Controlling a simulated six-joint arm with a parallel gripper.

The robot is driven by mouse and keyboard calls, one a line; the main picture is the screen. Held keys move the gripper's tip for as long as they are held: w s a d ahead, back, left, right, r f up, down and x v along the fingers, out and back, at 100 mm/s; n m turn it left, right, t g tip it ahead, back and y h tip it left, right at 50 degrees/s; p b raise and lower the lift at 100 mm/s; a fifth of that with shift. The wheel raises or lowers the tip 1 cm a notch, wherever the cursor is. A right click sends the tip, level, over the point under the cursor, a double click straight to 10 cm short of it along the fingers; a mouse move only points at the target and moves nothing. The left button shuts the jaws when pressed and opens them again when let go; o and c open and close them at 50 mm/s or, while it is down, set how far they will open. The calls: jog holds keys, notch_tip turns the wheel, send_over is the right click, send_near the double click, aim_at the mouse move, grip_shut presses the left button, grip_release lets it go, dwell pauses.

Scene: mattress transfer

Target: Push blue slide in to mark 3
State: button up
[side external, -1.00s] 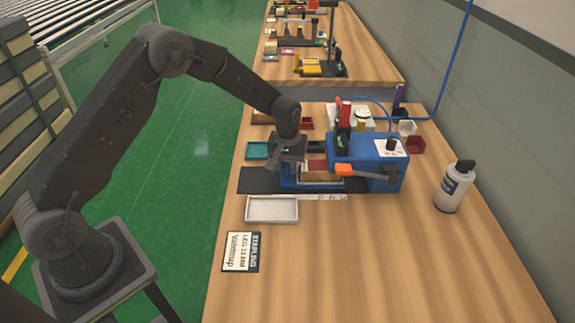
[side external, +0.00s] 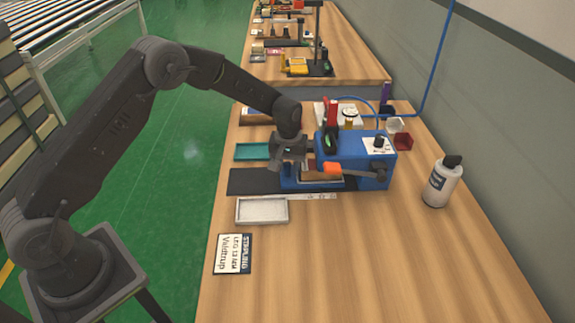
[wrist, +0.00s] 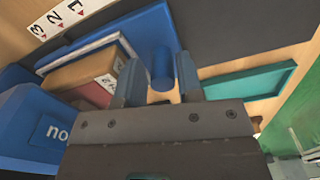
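The blue slide (wrist: 150,28) is a flat plate with an upright round blue peg (wrist: 162,68), seen in the wrist view. In the side view the slide (side external: 291,184) lies at the left of the blue machine (side external: 350,150). My gripper (side external: 288,163) is over the slide, pointing down. In the wrist view my gripper (wrist: 156,75) is open, with the peg between its fingers and nearer the right one. A gap shows left of the peg; contact on the right is unclear. A white strip with marks 1, 2 and 3 (wrist: 58,18) runs beside the slide.
A black mat (side external: 252,181) lies under the slide. A white tray (side external: 262,210), a teal tray (side external: 258,152) and a printed card (side external: 233,254) are nearby. An orange-ended lever (side external: 333,169) sticks out from the machine. A white bottle (side external: 441,183) stands at right.

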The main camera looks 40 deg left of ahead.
notch_tip(320, 180, up, 14)
dwell(0.6)
